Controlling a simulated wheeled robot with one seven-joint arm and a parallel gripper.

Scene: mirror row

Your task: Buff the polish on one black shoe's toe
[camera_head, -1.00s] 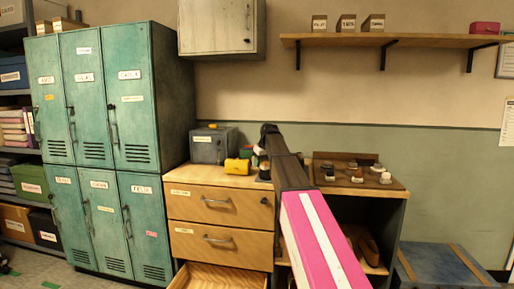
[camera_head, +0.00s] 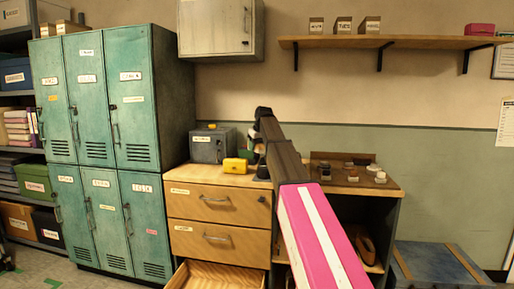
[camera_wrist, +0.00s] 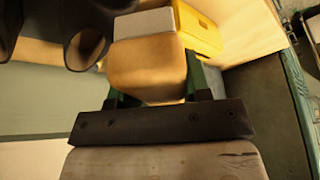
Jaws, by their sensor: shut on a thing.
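In the wrist view, my gripper (camera_wrist: 155,88) has a green finger on each side of a tan wooden block with a pale grey face, seemingly a brush or buffing block (camera_wrist: 146,68). The fingers are shut on it. Black shoes (camera_wrist: 45,28) show at the upper left of that view, one with a round brown-rimmed opening, apart from the block in the picture. I cannot tell if the block touches a shoe lower down. In the head view, my arm hides most of the worktop's middle; a dark shape (camera_head: 263,171) shows beside it, and the block cannot be made out.
A yellow box (camera_head: 235,166) and a grey box (camera_head: 213,145) stand left on the wooden worktop (camera_head: 195,176). A brown mat (camera_head: 345,182) with several small tins lies right. A drawer (camera_head: 215,275) stands open below. Teal lockers (camera_head: 100,120) stand left; a wall shelf (camera_head: 400,42) hangs above.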

